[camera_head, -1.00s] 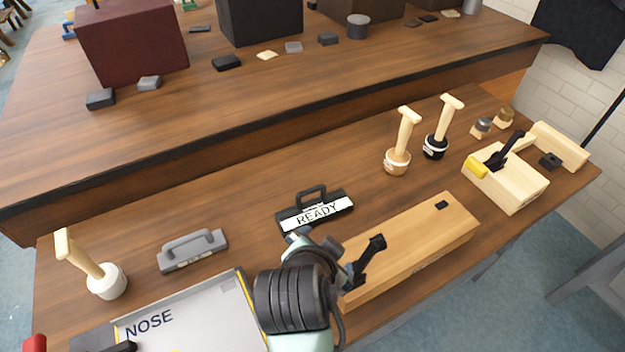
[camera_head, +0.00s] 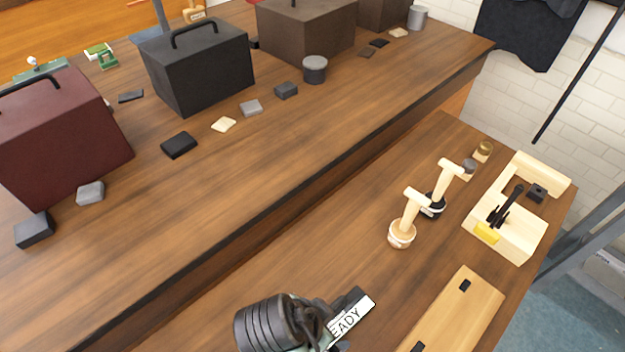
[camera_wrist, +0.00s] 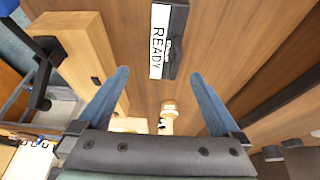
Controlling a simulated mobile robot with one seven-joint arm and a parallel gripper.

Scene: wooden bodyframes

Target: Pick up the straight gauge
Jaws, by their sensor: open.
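I cannot tell for sure which thing is the straight gauge. A black block with a handle and a white READY label (camera_head: 350,317) lies on the near table, partly hidden behind my wrist in the head view. In the wrist view this READY block (camera_wrist: 157,42) lies ahead, beyond the fingertips and between their lines. My gripper (camera_wrist: 158,74) is open, with its two blue fingers spread and nothing between them. In the head view my wrist covers the fingers.
A long wooden block (camera_head: 462,318) lies right of the READY block. Two wooden-handled stampers (camera_head: 402,234) (camera_head: 432,207) stand beyond it, with a pale wooden fixture (camera_head: 518,240) at right. The far table (camera_head: 255,165) carries boxes and small blocks. Bare wood lies left of the stampers.

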